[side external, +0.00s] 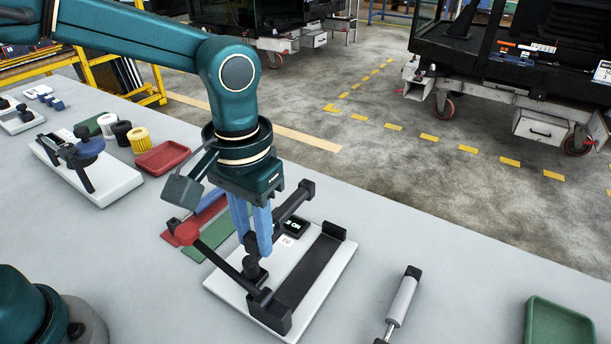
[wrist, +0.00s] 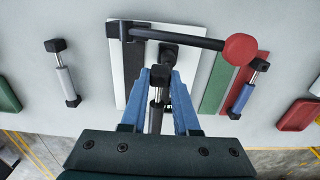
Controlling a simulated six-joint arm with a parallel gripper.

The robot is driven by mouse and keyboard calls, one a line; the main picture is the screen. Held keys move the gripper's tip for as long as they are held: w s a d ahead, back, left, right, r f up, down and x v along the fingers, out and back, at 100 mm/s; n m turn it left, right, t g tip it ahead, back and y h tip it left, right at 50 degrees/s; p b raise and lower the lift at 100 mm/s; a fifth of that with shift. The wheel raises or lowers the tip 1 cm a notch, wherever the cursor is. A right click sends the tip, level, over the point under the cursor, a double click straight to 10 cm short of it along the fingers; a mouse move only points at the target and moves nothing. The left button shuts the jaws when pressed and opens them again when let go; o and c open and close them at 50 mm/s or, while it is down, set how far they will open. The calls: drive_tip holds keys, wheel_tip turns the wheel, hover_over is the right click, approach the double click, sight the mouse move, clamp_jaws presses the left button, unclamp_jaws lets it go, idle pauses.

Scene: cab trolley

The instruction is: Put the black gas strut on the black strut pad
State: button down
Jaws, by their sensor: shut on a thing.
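The black gas strut, with dark ends and a silver rod, is between the blue fingers of my gripper (side external: 264,248). In the side view its thick end (side external: 293,203) sticks out behind the fingers; in the wrist view its body (wrist: 155,118) runs between them. My gripper (wrist: 164,84) is shut on it. The black strut pad (side external: 309,270) is a long dark strip on a white base plate (side external: 345,268), to the right of the fingers. Its strip shows left of the fingers in the wrist view (wrist: 134,62). I cannot tell how high the strut is above the plate.
A black lever with a red knob (side external: 187,232) reaches across the plate's near side. Green (side external: 214,236) and red (side external: 180,222) pads lie left, a blue strut (wrist: 243,92) on the red one. A grey strut (side external: 402,300) and green tray (side external: 558,326) lie right.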

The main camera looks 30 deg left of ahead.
hover_over(285, 300)
wheel_tip(285, 300, down, 3)
drive_tip(key=shift+r, duration=0.1)
drive_tip(key=shift+f, duration=2.05)
drive_tip(key=shift+f, duration=0.2)
drive_tip(key=c, duration=0.7)
unclamp_jaws()
drive_tip(key=shift+o, duration=0.2)
drive_tip(key=shift+r, duration=0.1)
wheel_tip(285, 300, up, 12)
drive_tip(key=s+a+r+t, duration=0.3)
drive_tip(key=a+r, duration=0.2)
drive_tip(key=a, duration=0.6)
drive_tip(key=s+a+f+t, duration=0.2)
drive_tip(key=s+a+f, duration=0.1)
drive_tip(key=s+a, duration=0.2)
drive_tip(key=shift+s+a+f+t, duration=0.2)
drive_tip(key=shift+s+a+t, duration=0.1)
drive_tip(key=shift+s+a, duration=0.15)
